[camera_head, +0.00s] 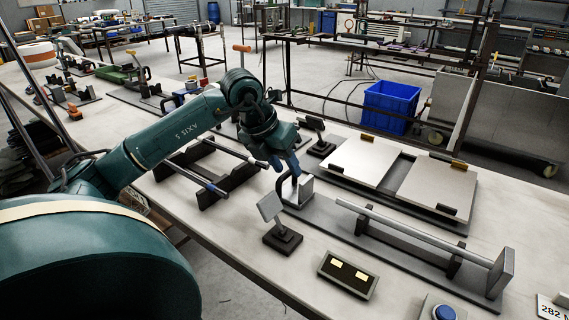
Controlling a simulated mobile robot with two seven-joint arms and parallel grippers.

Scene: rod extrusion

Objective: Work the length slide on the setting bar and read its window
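The setting bar is a long grey base (395,246) on the bench, with a pale rod (415,233) held above it on supports and an upright grey end plate (502,272) at its right end. A small grey upright bracket (305,187), possibly the length slide, stands at its left end. My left gripper (290,171) points down with its blue fingers at this bracket; I cannot tell whether they touch or grip it. A small dark box with two lit yellow panels (348,274) lies in front, possibly the window. My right gripper is not in view.
A tilted square plate on a stand (270,207) is close in front of my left gripper. A tray with two pale panels (433,185) lies behind the bar. A black rack with rods (212,180) is to the left. A blue button (444,313) is at the front edge.

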